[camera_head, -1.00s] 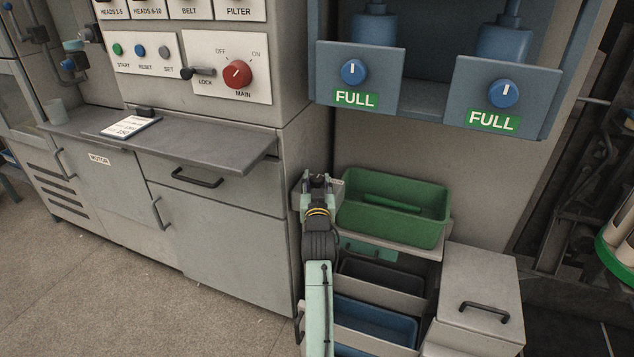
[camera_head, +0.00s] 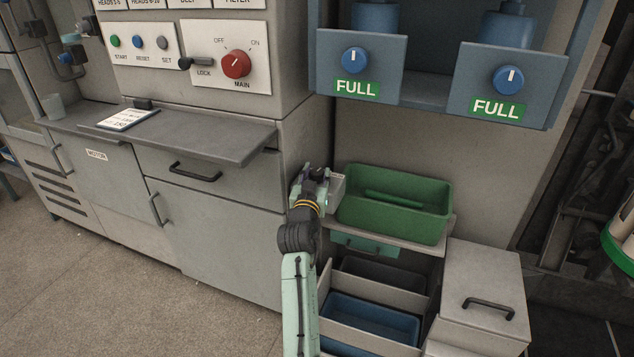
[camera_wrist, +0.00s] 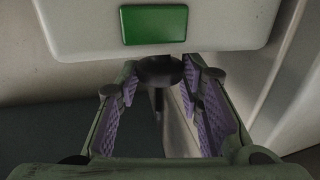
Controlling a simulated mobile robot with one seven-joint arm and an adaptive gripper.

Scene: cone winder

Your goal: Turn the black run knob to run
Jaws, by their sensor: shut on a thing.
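My gripper (camera_wrist: 165,105) has its two purple-lined fingers on either side of a black knob (camera_wrist: 160,70) in the wrist view. The jaws are shut on this knob. A dark stem or pointer shows below its round head. The knob sits by the lower edge of a light grey housing (camera_wrist: 245,22) that bears a green plate (camera_wrist: 154,24). In the head view my gripper (camera_head: 318,176) is at the small grey box left of the green tray. There the knob is hidden, and no run marking is readable.
A green tray (camera_head: 385,222) stands close to the right of my gripper. A grey cabinet (camera_head: 220,235) with a worktop (camera_head: 190,140) is at the left. A red MAIN knob (camera_head: 236,65) is on the panel above. Blue bins (camera_head: 370,325) are below.

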